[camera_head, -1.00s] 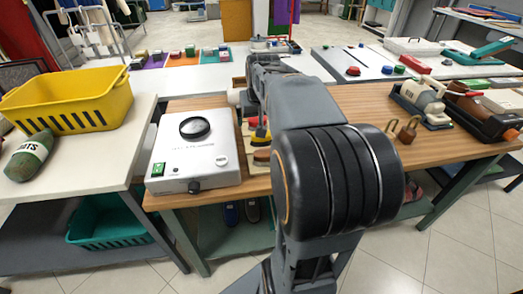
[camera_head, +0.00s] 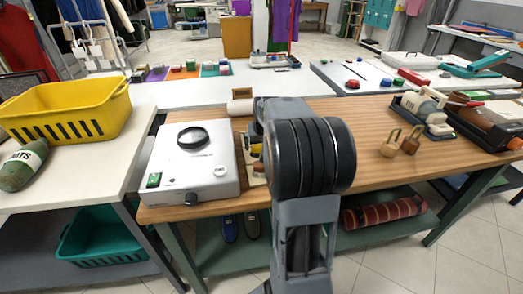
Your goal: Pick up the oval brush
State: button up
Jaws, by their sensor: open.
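My dark grey arm rises in front of the wooden table (camera_head: 350,115) and covers its middle. The gripper is hidden behind the arm's large round joint, so its fingers do not show. Just left of the arm, a pale tray or board (camera_head: 250,181) holds a few small things, among them a yellow one (camera_head: 256,148) and a brown one (camera_head: 258,166). They are partly covered by my arm. I cannot tell which, if any, is the oval brush.
A white box with a round black-rimmed lens (camera_head: 215,160) stands left of the tray. Two brass padlocks (camera_head: 390,143) and an iron-like device (camera_head: 425,110) are at the right. A yellow basket (camera_head: 65,112) stands on the left table. Bare wood lies right of my arm.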

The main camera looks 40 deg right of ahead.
jog(key=shift+x, duration=1.25)
jog(key=c, duration=0.9)
jog(key=shift+o, duration=0.2)
jog(key=shift+r, duration=0.1)
